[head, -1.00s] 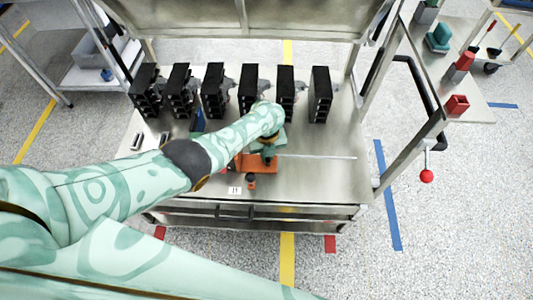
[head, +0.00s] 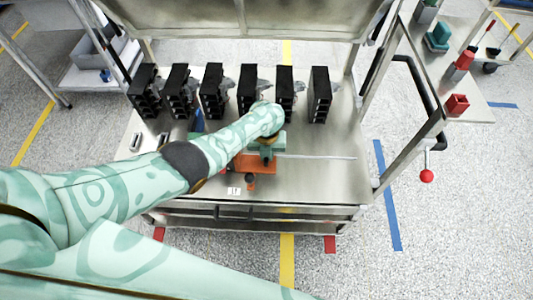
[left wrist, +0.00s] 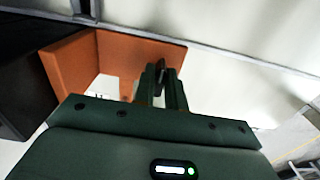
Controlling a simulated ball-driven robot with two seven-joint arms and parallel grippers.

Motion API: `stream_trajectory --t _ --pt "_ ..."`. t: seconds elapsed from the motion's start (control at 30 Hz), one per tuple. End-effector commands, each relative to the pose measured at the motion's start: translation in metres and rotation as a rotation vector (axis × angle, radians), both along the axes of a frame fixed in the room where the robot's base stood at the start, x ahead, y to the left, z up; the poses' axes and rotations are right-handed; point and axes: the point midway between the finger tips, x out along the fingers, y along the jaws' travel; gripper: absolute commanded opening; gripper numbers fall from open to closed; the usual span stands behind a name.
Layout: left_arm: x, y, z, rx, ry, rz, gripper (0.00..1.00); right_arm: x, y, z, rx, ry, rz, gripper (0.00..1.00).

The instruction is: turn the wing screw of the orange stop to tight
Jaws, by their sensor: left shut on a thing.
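The orange stop (head: 258,168) is on the bench's steel top, by a thin metal rail. It shows as upright orange walls in the left wrist view (left wrist: 140,55). My left gripper (head: 267,158) reaches down over the stop from above. In the left wrist view its dark green fingers (left wrist: 160,88) are closed around a small dark piece, the wing screw (left wrist: 160,66). Only a bit of the screw shows between the fingertips; its wing angle and tightness cannot be read. My right gripper is not in view.
Several black breakers (head: 248,92) stand in a row behind the stop. The thin rail (head: 318,156) runs right across the bench top. A dark knob (head: 250,181) and a small white label (head: 234,190) are in front. The bench top at right is clear.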

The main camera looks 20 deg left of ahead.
Motion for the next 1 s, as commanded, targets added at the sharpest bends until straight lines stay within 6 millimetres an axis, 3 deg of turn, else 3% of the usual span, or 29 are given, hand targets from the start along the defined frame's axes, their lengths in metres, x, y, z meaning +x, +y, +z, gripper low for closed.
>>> stream_trajectory --t 0.07,0.1,0.17,0.53,0.67,1.0 --pt "-0.001 0.001 -0.001 0.002 0.001 -0.002 0.0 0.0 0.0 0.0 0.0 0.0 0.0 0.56" --pt "-0.001 0.001 -0.001 0.002 0.001 -0.001 0.21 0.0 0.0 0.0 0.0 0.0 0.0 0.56" --pt "-0.001 0.0 -0.001 0.002 0.001 -0.001 0.35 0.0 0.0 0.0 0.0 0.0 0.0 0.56" --pt "0.0 0.0 0.009 0.001 -0.002 0.0 0.35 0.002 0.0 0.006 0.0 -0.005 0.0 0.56" --pt "0.001 0.0 0.037 0.0 -0.005 0.001 0.35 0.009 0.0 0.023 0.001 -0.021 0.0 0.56" --pt "0.001 0.0 0.129 0.0 -0.005 -0.001 0.35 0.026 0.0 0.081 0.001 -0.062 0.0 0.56"
